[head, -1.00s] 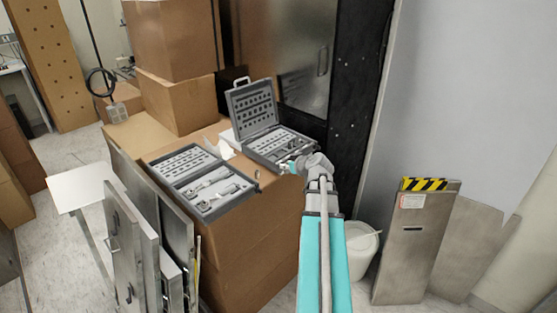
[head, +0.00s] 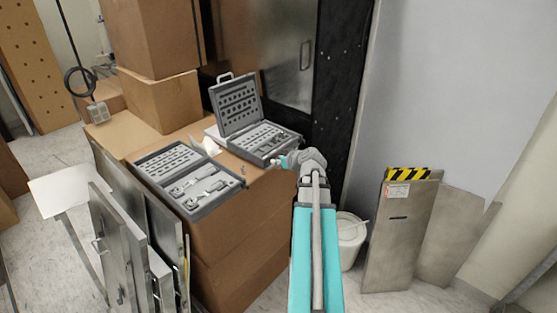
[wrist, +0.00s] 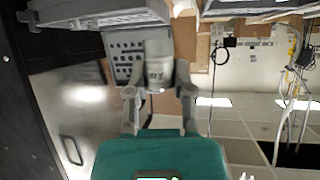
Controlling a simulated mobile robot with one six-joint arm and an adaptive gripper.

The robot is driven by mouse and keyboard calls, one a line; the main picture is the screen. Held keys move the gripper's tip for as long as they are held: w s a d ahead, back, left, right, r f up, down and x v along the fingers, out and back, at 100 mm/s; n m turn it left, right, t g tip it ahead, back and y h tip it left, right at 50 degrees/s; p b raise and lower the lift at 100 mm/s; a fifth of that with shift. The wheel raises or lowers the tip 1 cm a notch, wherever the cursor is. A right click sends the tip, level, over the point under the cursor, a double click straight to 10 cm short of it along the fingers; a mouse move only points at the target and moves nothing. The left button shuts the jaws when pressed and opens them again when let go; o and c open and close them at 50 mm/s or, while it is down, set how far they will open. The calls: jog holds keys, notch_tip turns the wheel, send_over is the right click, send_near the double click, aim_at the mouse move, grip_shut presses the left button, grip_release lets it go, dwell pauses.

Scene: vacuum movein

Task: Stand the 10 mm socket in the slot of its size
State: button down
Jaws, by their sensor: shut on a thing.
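My gripper (head: 279,162) is by the front right edge of the rear grey socket case (head: 292,137), whose lid stands open. In the wrist view my gripper (wrist: 160,93) is shut on a grey metal socket (wrist: 158,68). The socket carries a dark size mark that I cannot read surely. In the head view the held socket is too small to make out. A second grey case (head: 205,211) lies open to the left, with rows of holes and larger tools in it. The slot sizes are too small to read.
The cases rest on cardboard boxes (head: 230,231). A small object (head: 243,169) stands near the box edge between the cases. Taller boxes (head: 160,100) are stacked behind. A dark cabinet (head: 345,80) stands behind on the right, and a white bucket (head: 351,228) is on the floor.

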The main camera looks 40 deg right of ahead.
jog(key=w+r+p, duration=0.5)
jog(key=w, duration=0.3)
jog(key=shift+w+a+r, duration=0.15)
jog(key=shift+a+r, duration=0.05)
jog(key=shift+r, duration=0.05)
jog(key=b, duration=0.9)
send_over(258, 154)
jog(key=f, duration=0.9)
jog(key=shift+s+a, duration=0.15)
jog(key=shift+s, duration=0.25)
jog(key=shift+w+d+f+b, duration=0.25)
jog(key=shift+w+f+b, duration=0.2)
jog(key=shift+f, duration=0.25)
jog(key=shift+s+f+b, duration=0.1)
jog(key=shift+f+b, duration=1.25)
